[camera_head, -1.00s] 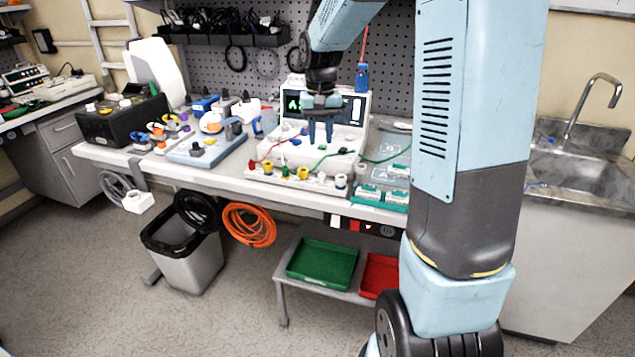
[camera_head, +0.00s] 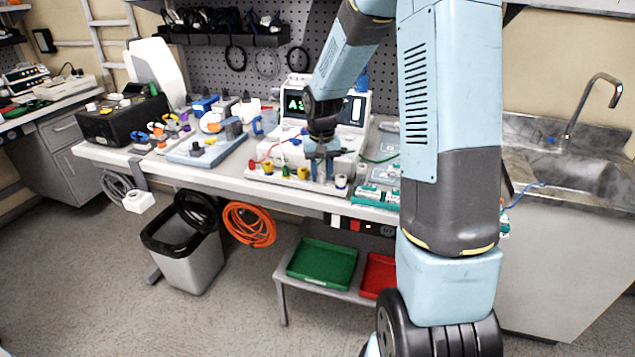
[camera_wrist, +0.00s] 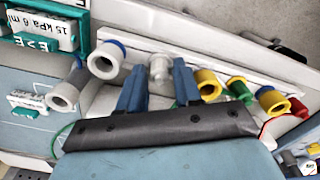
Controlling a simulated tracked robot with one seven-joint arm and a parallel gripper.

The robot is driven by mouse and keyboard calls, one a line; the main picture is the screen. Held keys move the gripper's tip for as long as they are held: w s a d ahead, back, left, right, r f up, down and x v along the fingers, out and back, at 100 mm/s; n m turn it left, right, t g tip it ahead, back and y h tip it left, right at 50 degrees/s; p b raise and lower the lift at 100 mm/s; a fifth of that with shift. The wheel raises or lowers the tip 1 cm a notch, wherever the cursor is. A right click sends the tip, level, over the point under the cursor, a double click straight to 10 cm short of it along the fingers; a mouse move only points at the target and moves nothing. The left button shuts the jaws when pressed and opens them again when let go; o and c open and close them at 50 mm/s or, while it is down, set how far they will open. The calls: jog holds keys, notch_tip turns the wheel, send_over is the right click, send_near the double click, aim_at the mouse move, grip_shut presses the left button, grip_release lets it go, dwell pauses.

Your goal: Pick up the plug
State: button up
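A row of plugs stands on a white strip (camera_wrist: 215,60) at the bench's front. A pale whitish plug (camera_wrist: 160,70) appears between my gripper's two blue fingers in the wrist view. My gripper (camera_wrist: 159,65) is open, its fingers pointing down at the row, with visible space on each side of this plug. I cannot tell how deep the fingers reach around it. The gripper (camera_head: 322,178) also shows in the head view, where it hides this plug. The task does not say which plug is meant.
A white plug with a blue ring (camera_wrist: 105,60) is close left of my fingers, and a yellow plug (camera_wrist: 207,84) close right. A monitor (camera_head: 354,108) stands behind. Red, green and blue cables lie nearby. Teal-edged boxes (camera_head: 370,196) sit to the right.

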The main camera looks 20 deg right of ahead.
jog(key=shift+f, duration=0.3)
jog(key=shift+c, duration=0.2)
grip_shut()
jog(key=shift+r, duration=0.1)
